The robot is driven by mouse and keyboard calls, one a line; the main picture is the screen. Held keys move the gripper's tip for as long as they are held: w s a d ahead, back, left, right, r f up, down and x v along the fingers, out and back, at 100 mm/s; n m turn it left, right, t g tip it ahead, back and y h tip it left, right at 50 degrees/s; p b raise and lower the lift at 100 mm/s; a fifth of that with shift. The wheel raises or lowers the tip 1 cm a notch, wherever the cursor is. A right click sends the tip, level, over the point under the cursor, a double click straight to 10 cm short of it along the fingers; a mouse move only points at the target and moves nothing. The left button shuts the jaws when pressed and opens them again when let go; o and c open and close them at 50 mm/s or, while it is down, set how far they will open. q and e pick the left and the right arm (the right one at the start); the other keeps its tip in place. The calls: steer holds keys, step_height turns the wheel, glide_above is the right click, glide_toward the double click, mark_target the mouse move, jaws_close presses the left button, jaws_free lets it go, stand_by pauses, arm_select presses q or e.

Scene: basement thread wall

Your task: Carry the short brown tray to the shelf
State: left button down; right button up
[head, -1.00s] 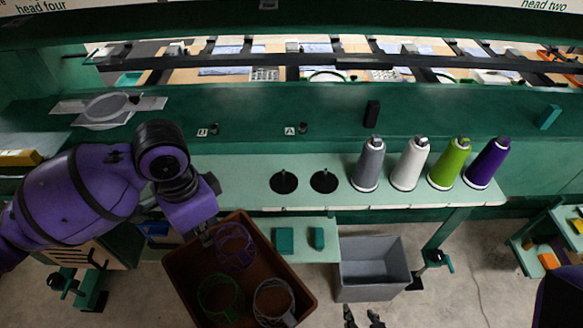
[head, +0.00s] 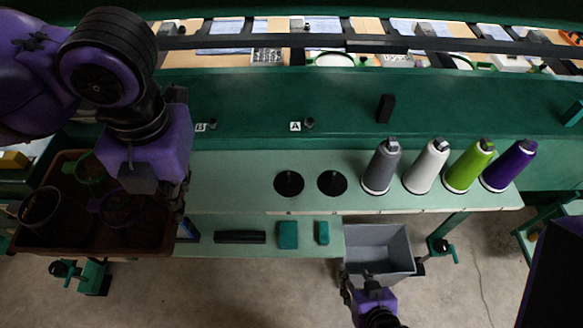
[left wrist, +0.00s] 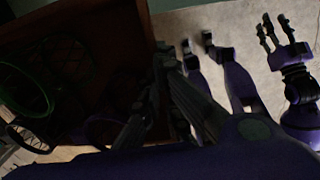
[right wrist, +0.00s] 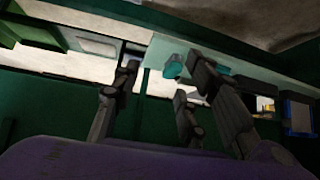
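The brown tray (head: 112,250) is at the left in the head view, with green (head: 92,168), purple (head: 115,207) and pale (head: 40,207) rings or baskets inside. My left gripper (head: 178,212) is at its right wall, and its fingers appear closed over that wall; my arm hides part of the tray. In the left wrist view the tray wall (left wrist: 138,30) meets the fingers (left wrist: 165,65). My right gripper (head: 356,288) is empty by the grey bin; its fingers stand apart in the right wrist view (right wrist: 165,85). A pale green low shelf (head: 262,252) lies right of the tray.
The shelf holds a dark bar (head: 240,237) and two teal blocks (head: 288,235), (head: 322,233). A grey bin (head: 385,265) stands at its right end. Several thread cones, including a white one (head: 427,168), stand on the pale table (head: 230,175) above.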

arm_select(q)
steer(key=w+d+f, duration=0.1)
steer(key=w+f, duration=0.2)
steer(key=w, duration=0.1)
steer(key=w+d+f+b, duration=0.1)
steer(key=w+d+f, duration=0.1)
steer(key=w+f, duration=0.1)
steer(key=w+d+f+b, duration=0.1)
steer(key=w+d+f, duration=0.1)
steer(key=w, duration=0.3)
steer(key=shift+f, duration=0.45)
steer(key=shift+w+d+f, duration=0.1)
steer(key=shift+w+f, duration=0.05)
steer(key=shift+f, duration=0.05)
steer(key=f, duration=0.3)
steer(key=shift+w+d+f, duration=0.1)
steer(key=shift+w+f, duration=0.1)
steer(key=shift+f, duration=0.15)
steer(key=shift+r, duration=0.1)
arm_select(e)
steer(key=shift+s+d+f, duration=0.2)
steer(key=shift+s+f, duration=0.2)
steer(key=shift+f, duration=0.2)
steer(key=shift+s+d+f, duration=0.15)
steer(key=shift+s+f, duration=0.25)
steer(key=shift+f, duration=0.2)
steer(key=shift+s, duration=0.1)
